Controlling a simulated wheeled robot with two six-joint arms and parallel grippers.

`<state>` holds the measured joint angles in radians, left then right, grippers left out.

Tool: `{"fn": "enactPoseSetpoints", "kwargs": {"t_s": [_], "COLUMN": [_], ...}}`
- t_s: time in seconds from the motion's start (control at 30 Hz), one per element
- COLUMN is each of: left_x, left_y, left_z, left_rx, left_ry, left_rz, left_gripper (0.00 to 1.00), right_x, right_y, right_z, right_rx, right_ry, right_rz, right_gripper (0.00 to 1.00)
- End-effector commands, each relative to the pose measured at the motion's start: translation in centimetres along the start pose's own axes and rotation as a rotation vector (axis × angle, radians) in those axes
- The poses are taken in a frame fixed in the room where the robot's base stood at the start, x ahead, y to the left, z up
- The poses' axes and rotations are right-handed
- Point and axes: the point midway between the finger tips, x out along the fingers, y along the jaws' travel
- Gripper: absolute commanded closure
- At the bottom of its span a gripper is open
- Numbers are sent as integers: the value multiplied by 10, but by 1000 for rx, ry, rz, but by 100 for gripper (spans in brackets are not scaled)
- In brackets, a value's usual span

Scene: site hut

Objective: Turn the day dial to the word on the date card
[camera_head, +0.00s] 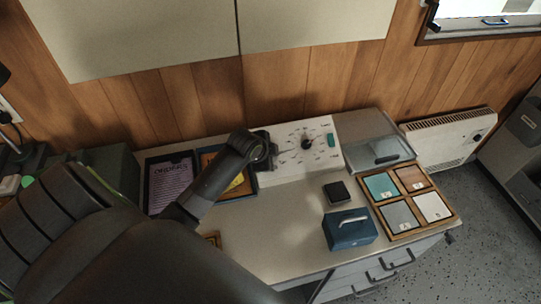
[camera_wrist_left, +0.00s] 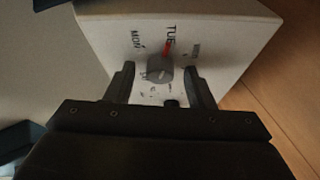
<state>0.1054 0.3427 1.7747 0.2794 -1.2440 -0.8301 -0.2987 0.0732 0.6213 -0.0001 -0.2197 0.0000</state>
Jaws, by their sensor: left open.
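A white sloped panel (camera_head: 328,158) stands against the wooden wall. A grey day dial (camera_wrist_left: 158,69) with a red pointer shows in the left wrist view. The pointer is at TUE, between MON and WED. My left gripper (camera_wrist_left: 158,83) is open, with one finger on each side of the dial; I cannot tell whether they touch it. In the head view my left gripper (camera_head: 264,148) is at the panel's left part and covers what lies behind it. A black knob (camera_head: 307,144) shows to its right. I cannot make out the date card. My right gripper is out of view.
A tray with a purple sheet (camera_head: 171,184) is left of my left forearm. A blue box with a handle (camera_head: 350,232), a black block (camera_head: 337,192) and a wooden tray of coloured tiles (camera_head: 444,220) stand front right. The worktop between is clear.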

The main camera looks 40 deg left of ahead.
Motion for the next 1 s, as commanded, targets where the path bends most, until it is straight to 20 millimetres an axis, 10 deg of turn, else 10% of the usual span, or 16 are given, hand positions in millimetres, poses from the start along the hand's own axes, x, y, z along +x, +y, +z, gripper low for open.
{"fn": "enactPoseSetpoints", "kwargs": {"t_s": [0.27, 0.6, 1.0], "left_x": [1, 1, -1], "left_y": [0, 0, 1], "left_z": [0, 0, 0], "left_rx": [0, 0, -69], "left_ry": [0, 0, -2], "left_rz": [0, 1, -28], "left_gripper": [51, 94, 96], "right_x": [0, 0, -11], "right_y": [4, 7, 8], "right_z": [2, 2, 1], "right_rx": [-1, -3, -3], "right_ry": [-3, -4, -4], "right_rz": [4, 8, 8], "right_gripper": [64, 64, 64]}}
